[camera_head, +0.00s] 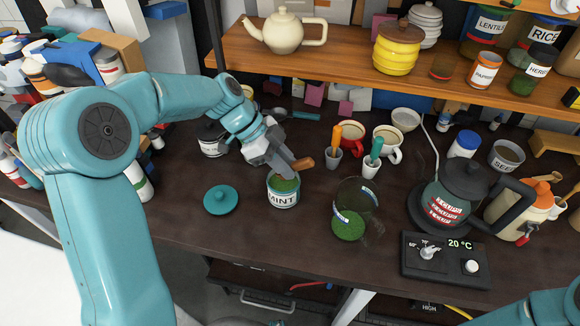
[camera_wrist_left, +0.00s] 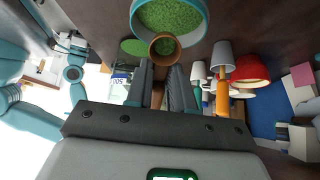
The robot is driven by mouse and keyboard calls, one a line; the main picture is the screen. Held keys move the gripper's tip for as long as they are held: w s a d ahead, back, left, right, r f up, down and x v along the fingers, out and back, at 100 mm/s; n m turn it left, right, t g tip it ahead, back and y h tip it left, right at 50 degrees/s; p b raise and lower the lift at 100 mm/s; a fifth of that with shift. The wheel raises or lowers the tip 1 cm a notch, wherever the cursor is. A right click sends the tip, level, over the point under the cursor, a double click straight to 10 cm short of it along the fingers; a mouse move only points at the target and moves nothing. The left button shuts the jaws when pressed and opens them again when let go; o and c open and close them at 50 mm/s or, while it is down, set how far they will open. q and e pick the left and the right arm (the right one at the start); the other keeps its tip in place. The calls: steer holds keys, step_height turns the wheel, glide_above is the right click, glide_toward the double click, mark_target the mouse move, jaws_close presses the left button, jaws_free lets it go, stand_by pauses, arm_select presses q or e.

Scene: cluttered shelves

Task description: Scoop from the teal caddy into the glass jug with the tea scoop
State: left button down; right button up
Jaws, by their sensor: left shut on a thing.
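The teal caddy (camera_head: 284,198), labelled MINT, stands open on the counter, nearly full of green leaves; its rim also shows in the left wrist view (camera_wrist_left: 206,22). My left gripper (camera_head: 291,170) is shut on the brown tea scoop (camera_head: 304,164) just above the caddy. In the left wrist view the scoop's round bowl (camera_wrist_left: 153,50) overlaps the caddy's near rim, and green shows inside it. Whether it touches the caddy is unclear. The glass jug (camera_head: 368,192) stands right of the caddy with green leaves on its bottom. My right gripper is out of view.
The teal lid (camera_head: 221,199) lies left of the caddy. A dark-handled kettle (camera_head: 455,195) and a 20 °C control box (camera_head: 445,260) are at right. A wooden shelf (camera_head: 350,62) runs above.

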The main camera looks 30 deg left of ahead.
arm_select(q)
steer(key=shift+f, duration=0.75)
steer(key=shift+a+f+b, duration=0.2)
steer(key=shift+f+b, duration=0.1)
steer(key=shift+f, duration=0.5)
steer(key=shift+a+f+b, duration=0.15)
steer(key=shift+f+b, duration=0.1)
steer(key=shift+f, duration=0.5)
steer(key=shift+s+a+y, duration=0.1)
steer(key=shift+a+y, duration=0.05)
steer(key=shift+y, duration=0.15)
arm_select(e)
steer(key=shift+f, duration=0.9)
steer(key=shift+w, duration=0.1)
